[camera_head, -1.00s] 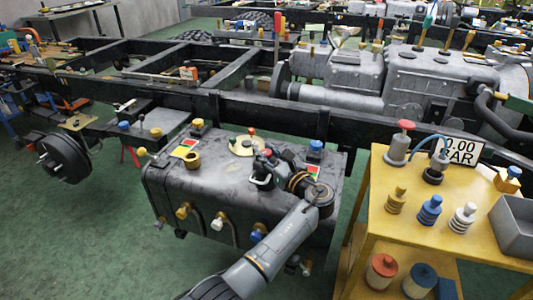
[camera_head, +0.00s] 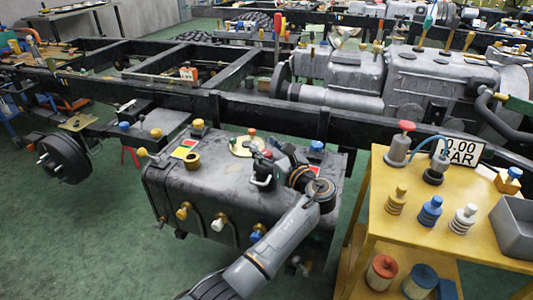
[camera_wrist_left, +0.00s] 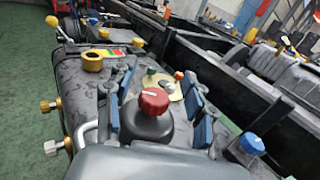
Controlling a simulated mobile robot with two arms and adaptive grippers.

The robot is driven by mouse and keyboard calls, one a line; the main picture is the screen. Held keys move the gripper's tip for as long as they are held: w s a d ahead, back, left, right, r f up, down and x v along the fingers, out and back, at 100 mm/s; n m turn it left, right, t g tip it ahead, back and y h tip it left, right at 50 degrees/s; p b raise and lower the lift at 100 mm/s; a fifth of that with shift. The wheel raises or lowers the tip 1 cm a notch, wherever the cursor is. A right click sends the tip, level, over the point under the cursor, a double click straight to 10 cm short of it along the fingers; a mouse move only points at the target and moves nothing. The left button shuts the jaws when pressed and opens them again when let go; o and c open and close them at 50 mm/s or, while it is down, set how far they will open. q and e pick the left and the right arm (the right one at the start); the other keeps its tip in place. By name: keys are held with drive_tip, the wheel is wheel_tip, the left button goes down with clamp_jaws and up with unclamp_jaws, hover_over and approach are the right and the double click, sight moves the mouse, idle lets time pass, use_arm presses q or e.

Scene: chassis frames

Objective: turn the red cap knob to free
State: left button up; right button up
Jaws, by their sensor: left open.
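The red cap knob (camera_wrist_left: 154,101) has a white mark on its top and sits on a dark rounded base on the grey tank (camera_head: 215,175). In the left wrist view it stands between the two blue-padded fingers of my left gripper (camera_wrist_left: 160,98), with visible space on both sides. My left gripper (camera_head: 262,168) is open, low over the tank top in the head view. My right gripper is not in view.
A yellow disc (camera_wrist_left: 172,91) with a green knob (camera_wrist_left: 151,72) and an orange knob (camera_wrist_left: 178,75) lies beyond. A brass ring (camera_head: 193,161) and blue cap (camera_head: 316,146) are also on the tank. A yellow cart (camera_head: 385,225) stands at right.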

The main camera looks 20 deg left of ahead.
sight(267, 152)
use_arm(q)
wheel_tip(267, 152, up, 8)
drive_tip(key=shift+r, duration=0.1)
idle(0.4)
